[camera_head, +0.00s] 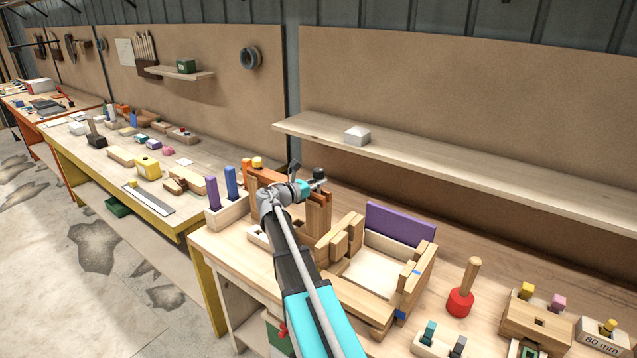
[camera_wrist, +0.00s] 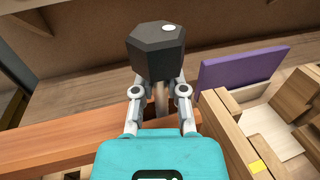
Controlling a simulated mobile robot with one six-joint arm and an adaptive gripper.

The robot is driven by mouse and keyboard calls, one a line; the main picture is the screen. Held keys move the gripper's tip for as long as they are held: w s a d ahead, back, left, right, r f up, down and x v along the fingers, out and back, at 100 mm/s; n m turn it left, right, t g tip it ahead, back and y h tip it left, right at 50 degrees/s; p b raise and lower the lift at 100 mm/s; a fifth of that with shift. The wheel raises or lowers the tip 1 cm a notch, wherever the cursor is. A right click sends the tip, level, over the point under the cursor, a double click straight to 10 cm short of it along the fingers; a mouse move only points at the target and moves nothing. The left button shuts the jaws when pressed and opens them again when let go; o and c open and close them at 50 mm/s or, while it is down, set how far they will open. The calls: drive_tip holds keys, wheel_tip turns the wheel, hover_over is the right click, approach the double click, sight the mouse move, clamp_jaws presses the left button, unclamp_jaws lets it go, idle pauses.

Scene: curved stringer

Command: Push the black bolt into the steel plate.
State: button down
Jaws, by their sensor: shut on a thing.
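The black bolt (camera_wrist: 156,50) has a large hexagonal head with a small white spot on top and a grey shank below it. My gripper (camera_wrist: 160,88) is shut on this bolt, with a finger on each side just below the head. In the head view the bolt (camera_head: 319,173) shows small at the end of my gripper (camera_head: 314,186), above the reddish wooden beam (camera_wrist: 60,145). The lower end of the shank is hidden behind my gripper. I cannot make out the steel plate in either view.
A wooden frame with a purple panel (camera_head: 400,224) stands to the right of my gripper. A rack with blue and purple pegs (camera_head: 231,183) is to the left. A red-based peg (camera_head: 461,300) stands further right. A shelf (camera_head: 450,165) runs behind.

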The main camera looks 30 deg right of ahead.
sight(317, 191)
drive_tip(key=shift+r+p, duration=1.2)
drive_tip(key=shift+r, duration=0.1)
drive_tip(key=shift+f+b, duration=2.95)
idle(1.8)
drive_tip(key=c, duration=0.6)
unclamp_jaws()
drive_tip(key=s+a, duration=0.1)
drive_tip(key=a, duration=1.1)
